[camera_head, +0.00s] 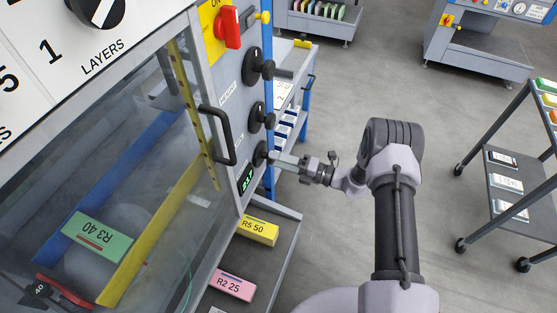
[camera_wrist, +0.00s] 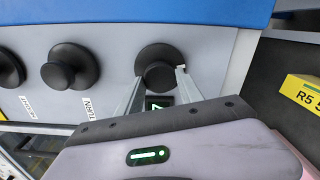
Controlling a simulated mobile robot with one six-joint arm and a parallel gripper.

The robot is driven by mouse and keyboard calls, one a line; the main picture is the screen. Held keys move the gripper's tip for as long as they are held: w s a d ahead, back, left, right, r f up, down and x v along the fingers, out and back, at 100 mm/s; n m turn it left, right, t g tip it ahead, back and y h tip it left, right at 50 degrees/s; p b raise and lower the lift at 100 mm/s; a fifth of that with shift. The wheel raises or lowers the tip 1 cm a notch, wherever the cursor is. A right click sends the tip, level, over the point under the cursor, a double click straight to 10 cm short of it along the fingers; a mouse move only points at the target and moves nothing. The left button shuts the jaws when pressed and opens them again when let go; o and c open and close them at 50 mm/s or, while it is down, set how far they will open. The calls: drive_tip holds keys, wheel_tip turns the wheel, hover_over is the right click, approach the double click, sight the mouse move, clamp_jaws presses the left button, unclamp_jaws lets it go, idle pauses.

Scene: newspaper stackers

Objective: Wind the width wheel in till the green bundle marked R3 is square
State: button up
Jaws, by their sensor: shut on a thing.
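The green bundle marked R3 40 (camera_head: 98,237) lies inside the machine behind the clear panel. It sits between a blue guide (camera_head: 118,165) and a yellow guide (camera_head: 150,235), its ends close to both. I cannot tell if it touches them or lies exactly square. The lowest black wheel (camera_head: 260,152) is on the grey control panel, above a green-digit readout (camera_head: 247,180). My gripper (camera_head: 271,156) is shut on this wheel. In the wrist view, my fingers (camera_wrist: 160,78) stand on either side of the wheel (camera_wrist: 158,60). Its label is hidden there.
Two more black wheels (camera_head: 256,116) (camera_head: 256,66) sit above, the middle one labelled TURN. A black door handle (camera_head: 217,135) is close left. A yellow R5 50 bundle (camera_head: 258,229) and pink R2 25 bundle (camera_head: 232,284) lie below. Floor at right is clear up to a cart (camera_head: 515,180).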

drive_tip(key=shift+m, duration=0.8)
drive_tip(key=o, duration=1.4)
drive_tip(key=p+v, duration=0.3)
drive_tip(key=v, duration=1.4)
drive_tip(key=shift+s+d+p, duration=0.1)
drive_tip(key=shift+d+p, duration=0.1)
drive_tip(key=shift+p, duration=0.15)
